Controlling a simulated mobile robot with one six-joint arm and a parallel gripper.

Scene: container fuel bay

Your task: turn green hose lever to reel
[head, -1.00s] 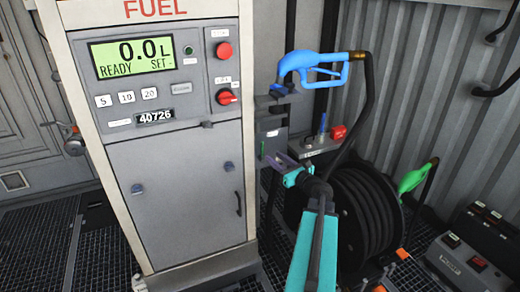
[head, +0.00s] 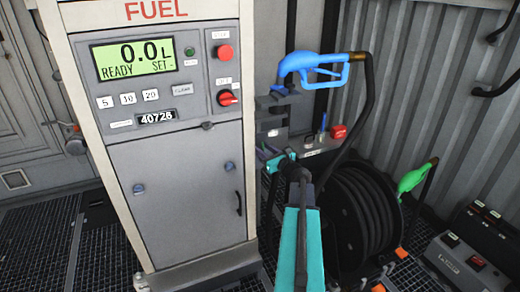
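My gripper (head: 266,152) is at the end of my teal arm, low beside the fuel cabinet's right edge, left of the valve box (head: 310,147). Its fingers are small and dark against the bracket, and I cannot tell whether they are apart or holding anything. A blue lever (head: 322,123) stands upright on the valve box, left of a red knob (head: 339,132). I cannot make out a green lever clearly; the gripper and arm cover part of that area. The black hose reel (head: 358,215) is behind and right of my arm.
The fuel cabinet (head: 185,200) shows 0.0 L and READY. A blue nozzle (head: 315,70) hangs above the valve box with its hose looping down. A green nozzle (head: 414,178) is right of the reel. A control box (head: 475,250) stands at lower right. Grating floor is open at lower left.

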